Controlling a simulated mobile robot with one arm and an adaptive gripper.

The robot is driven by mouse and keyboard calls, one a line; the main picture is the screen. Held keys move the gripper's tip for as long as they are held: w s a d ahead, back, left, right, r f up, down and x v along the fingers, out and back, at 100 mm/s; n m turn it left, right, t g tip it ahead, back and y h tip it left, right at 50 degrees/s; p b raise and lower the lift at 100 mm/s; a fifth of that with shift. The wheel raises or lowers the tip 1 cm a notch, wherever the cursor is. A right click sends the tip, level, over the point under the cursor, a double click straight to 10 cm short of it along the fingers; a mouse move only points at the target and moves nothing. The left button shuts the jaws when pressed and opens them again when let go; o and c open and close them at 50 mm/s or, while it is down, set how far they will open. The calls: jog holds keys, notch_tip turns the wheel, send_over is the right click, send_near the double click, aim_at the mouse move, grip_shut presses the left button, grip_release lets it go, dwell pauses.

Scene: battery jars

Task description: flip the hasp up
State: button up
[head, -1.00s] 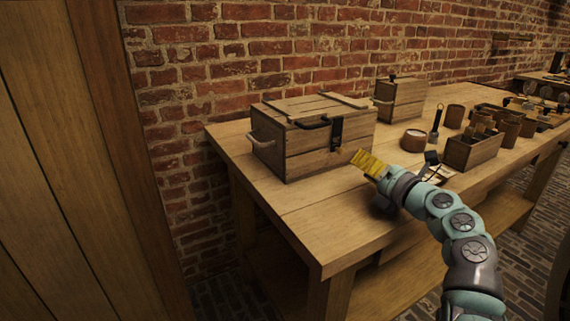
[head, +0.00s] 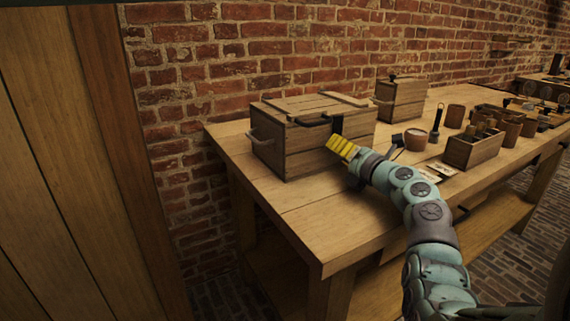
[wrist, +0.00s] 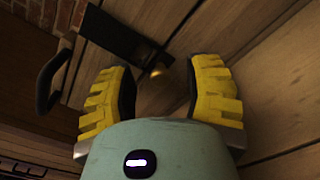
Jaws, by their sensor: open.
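The wooden chest (head: 305,154) sits on the workbench with its lid closed. A black hasp (head: 337,123) hangs down over the chest's front, and its lower part is hidden behind my gripper in the head view. In the wrist view the hasp (wrist: 122,42) lies just beyond the fingertips, with a small brass knob (wrist: 156,71) by its end. My gripper (head: 338,148) has yellow ridged fingers and is at the chest's front. In the wrist view my gripper (wrist: 160,85) is open, with the fingers apart and nothing between them. I cannot tell whether it touches the chest.
A black handle (wrist: 52,80) stands out beside the hasp. A smaller wooden box (head: 401,101) stands behind to the right. A cup (head: 415,139) and an open wooden box (head: 473,150) are to the right. The bench top (head: 310,215) in front is clear.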

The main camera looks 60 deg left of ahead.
jog(key=c, duration=0.6)
jog(key=shift+w+d+f, duration=0.1)
jog(key=shift+f, duration=0.05)
grip_shut()
jog(key=shift+r+p, duration=0.25)
jog(key=shift+p, duration=0.15)
